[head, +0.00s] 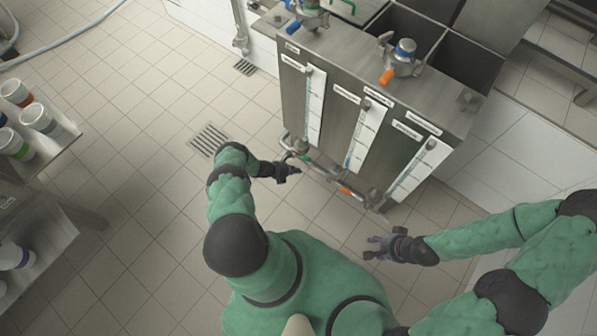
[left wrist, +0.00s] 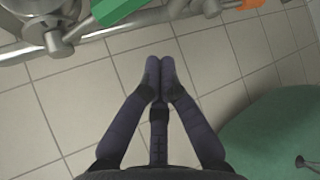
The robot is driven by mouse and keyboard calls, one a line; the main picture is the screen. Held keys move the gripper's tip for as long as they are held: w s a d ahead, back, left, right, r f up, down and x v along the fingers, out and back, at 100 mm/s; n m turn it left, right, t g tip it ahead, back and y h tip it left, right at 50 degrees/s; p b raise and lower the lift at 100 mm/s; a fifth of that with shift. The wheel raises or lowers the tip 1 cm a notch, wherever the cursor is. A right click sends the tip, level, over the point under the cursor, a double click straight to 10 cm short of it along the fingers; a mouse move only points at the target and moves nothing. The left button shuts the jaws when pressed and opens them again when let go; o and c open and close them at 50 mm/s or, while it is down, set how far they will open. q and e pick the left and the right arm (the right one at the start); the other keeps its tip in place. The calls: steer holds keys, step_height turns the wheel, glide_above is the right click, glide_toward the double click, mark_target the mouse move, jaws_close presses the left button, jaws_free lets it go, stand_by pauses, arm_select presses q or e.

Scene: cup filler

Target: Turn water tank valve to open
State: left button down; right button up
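The water tank unit (head: 336,100) is a steel block with several labelled level gauges on its front. A pipe runs along its foot with a green valve handle (head: 303,157) at the left and an orange valve handle (head: 344,190) further right. The green handle (left wrist: 118,10) and the orange handle (left wrist: 252,4) also show at the top of the left wrist view. My left gripper (head: 293,171) is beside the green handle, apart from it; its fingertips (left wrist: 160,64) meet with nothing between them. My right gripper (head: 368,247) is open and empty, lower right of the pipe.
A shelf (head: 55,150) with several cups is at the left. A hose (head: 70,38) lies at the upper left. The tiled floor (head: 135,135) between is clear, with a drain grate (head: 208,139).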

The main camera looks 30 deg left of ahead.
mark_target(301, 157)
arm_select(q)
steer(key=b+x, duration=0.3)
steer(key=x, duration=0.4)
steer(key=shift+w+a+r, duration=0.25)
steer(key=shift+a+r, duration=0.3)
steer(key=shift+r, duration=0.3)
steer(key=shift+w+a+r, duration=0.2)
steer(key=shift+a+r, duration=0.3)
steer(key=shift+r, duration=0.35)
